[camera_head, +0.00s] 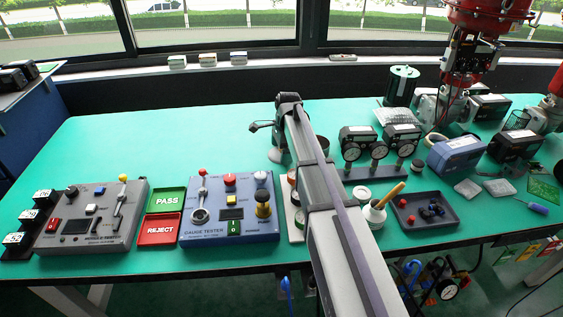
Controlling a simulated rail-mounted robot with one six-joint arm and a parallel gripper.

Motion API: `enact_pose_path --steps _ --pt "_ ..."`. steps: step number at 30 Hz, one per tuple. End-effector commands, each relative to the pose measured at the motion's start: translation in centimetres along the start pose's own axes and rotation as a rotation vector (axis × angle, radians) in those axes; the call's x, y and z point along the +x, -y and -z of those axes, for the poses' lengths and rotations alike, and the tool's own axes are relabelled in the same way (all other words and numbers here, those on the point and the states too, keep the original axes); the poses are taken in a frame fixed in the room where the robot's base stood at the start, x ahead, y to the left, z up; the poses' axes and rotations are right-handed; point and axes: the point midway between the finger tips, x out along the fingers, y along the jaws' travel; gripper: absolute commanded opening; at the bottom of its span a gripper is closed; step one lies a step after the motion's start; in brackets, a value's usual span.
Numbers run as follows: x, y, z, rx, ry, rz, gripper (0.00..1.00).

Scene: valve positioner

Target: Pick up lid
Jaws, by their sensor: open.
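My arm reaches from the bottom of the view to the middle of the green bench. My gripper (257,127) is small and dark at its far end, open, with nothing seen between its jaws; part of the wrist is hidden by the arm. No lid can be named with certainty. A small white round piece (362,194), possibly the lid, lies beside a white pot (374,213) holding a wooden-handled tool, to the right of my arm. A small dark round cap (417,165) stands behind the black tray. My gripper is apart from both, farther back and left.
Gauges (357,144) stand on a rail right of my arm. A black tray (424,211) holds small parts. The back left bench is clear; the back right is crowded.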

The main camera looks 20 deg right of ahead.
Motion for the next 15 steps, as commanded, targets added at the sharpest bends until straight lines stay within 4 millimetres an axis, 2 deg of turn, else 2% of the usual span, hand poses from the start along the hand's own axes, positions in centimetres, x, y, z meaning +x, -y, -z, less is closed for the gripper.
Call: enact_pose_path --steps 4,15 --pt "-0.27 0.0 -0.03 0.0 0.0 0.0 0.99" --pt "-0.27 -0.01 -0.04 0.0 0.0 0.0 0.64"
